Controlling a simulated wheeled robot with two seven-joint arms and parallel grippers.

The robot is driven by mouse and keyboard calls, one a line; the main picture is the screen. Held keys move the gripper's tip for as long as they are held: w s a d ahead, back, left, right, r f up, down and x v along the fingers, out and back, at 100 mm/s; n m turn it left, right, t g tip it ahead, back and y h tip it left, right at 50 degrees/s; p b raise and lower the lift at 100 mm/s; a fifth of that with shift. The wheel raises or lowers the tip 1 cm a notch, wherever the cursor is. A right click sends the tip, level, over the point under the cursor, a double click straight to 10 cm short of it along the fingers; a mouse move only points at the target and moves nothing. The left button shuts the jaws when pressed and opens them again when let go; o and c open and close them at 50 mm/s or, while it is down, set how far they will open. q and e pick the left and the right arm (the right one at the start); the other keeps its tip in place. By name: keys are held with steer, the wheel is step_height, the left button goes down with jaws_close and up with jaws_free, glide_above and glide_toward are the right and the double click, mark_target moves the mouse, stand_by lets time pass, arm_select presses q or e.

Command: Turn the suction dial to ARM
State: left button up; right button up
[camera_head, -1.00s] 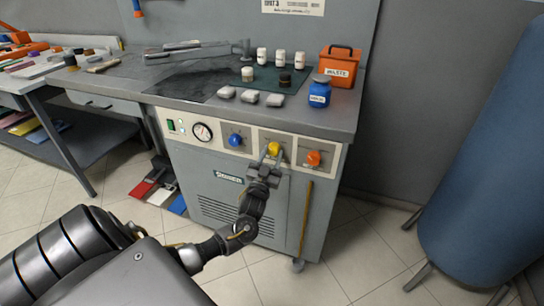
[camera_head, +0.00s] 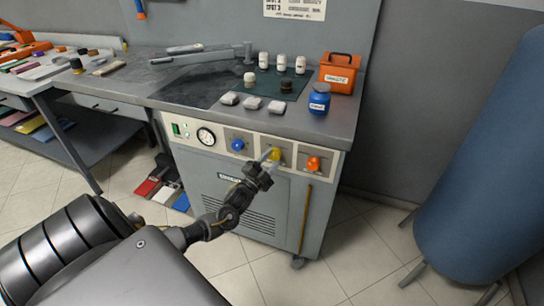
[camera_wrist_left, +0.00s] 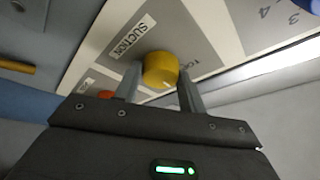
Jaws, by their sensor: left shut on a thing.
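The yellow suction dial (camera_head: 276,154) is the middle of three knobs on the front panel of the grey machine. In the left wrist view the yellow dial (camera_wrist_left: 160,70) sits between my left gripper's fingers (camera_wrist_left: 160,82), beside a label reading SUCTION (camera_wrist_left: 131,36). My left gripper (camera_head: 269,157) is shut on the dial and rolled at a tilt. Part of another label shows beside the dial, but I cannot read it fully, so I cannot tell the dial's setting. My right gripper is not in view.
A blue knob (camera_head: 237,145) and an orange knob (camera_head: 313,163) flank the dial. A pressure gauge (camera_head: 206,136) is further left. A large blue cylinder (camera_head: 490,160) stands on the right.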

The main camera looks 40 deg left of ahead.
arm_select(q)
steer(key=m+p, duration=0.1)
steer(key=m, duration=0.1)
steer(key=m+g+h+p, duration=0.1)
steer(key=m, duration=0.1)
steer(key=r+m+p, duration=0.1)
steer(key=m+p, duration=0.1)
steer(key=shift+a+g+h, duration=0.15)
steer(key=shift+g+h, duration=0.25)
steer(key=shift+m+g+p, duration=0.4)
steer(key=shift+m+p, duration=0.45)
steer(key=shift+m, duration=0.25)
steer(key=shift+f+m+p, duration=0.1)
steer(key=shift+m+p, duration=0.4)
steer(key=shift+m, duration=0.2)
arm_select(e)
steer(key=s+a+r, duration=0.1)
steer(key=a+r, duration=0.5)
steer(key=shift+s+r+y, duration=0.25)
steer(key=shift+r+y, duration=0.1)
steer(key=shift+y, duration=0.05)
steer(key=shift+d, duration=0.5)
arm_select(q)
steer(key=o, duration=1)
steer(key=shift+g, duration=0.3)
steer(key=shift+c, duration=0.2)
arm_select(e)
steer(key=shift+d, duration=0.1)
arm_select(q)
steer(key=shift+s+f, duration=0.1)
